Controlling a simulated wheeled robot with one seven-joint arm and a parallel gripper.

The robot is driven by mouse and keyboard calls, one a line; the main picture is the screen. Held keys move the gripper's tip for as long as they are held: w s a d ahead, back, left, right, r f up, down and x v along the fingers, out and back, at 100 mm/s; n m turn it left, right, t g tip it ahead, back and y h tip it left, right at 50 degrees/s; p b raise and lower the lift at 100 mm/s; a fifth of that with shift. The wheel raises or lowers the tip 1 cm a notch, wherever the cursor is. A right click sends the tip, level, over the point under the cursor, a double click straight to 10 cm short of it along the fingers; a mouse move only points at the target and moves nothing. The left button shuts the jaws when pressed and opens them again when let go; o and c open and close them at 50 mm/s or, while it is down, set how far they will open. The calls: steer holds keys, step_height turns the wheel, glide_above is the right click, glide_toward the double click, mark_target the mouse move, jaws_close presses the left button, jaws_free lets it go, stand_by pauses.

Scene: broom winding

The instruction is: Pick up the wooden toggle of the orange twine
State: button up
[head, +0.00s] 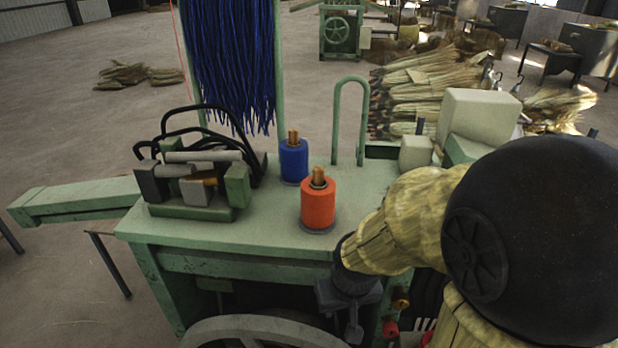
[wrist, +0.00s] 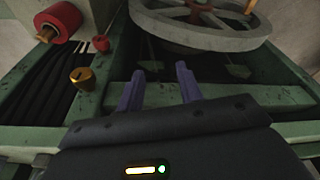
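The orange twine is wound on a spool (head: 318,205) that stands upright on the green bench top, with a brown wooden peg (head: 318,178) rising from its middle. I cannot make out a separate wooden toggle or a loose twine end for certain. My gripper (head: 353,330) hangs at the front of the bench, below and right of the orange spool, partly hidden by my arm in the head view. In the wrist view its two purple fingers (wrist: 158,82) are spread apart with nothing between them.
A blue spool (head: 293,162) stands behind the orange one. A grey wheel (head: 265,328) lies low at the bench front, and shows at the wrist view's top (wrist: 205,22). A red roll (wrist: 62,20) and brass-coloured knob (wrist: 82,78) are at left there. A clamp assembly (head: 198,180) occupies the bench's left.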

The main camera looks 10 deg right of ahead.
steer(key=shift+o, duration=0.4)
steer(key=shift+s, duration=0.1)
steer(key=shift+o, duration=0.8)
steer(key=shift+r, duration=0.15)
steer(key=w+a+r+m+t+p, duration=0.1)
steer(key=w+r, duration=1.2)
steer(key=r, duration=0.5)
step_height(320, 180, up, 16)
steer(key=w+m+h+p, duration=0.1)
steer(key=m, duration=0.1)
steer(key=shift+w+a+r+m+t, duration=0.25)
steer(key=shift+w+a+m+t, duration=0.05)
steer(key=p, duration=0.3)
glide_toward(320, 168)
steer(key=x, duration=0.5)
steer(key=shift+f, duration=0.1)
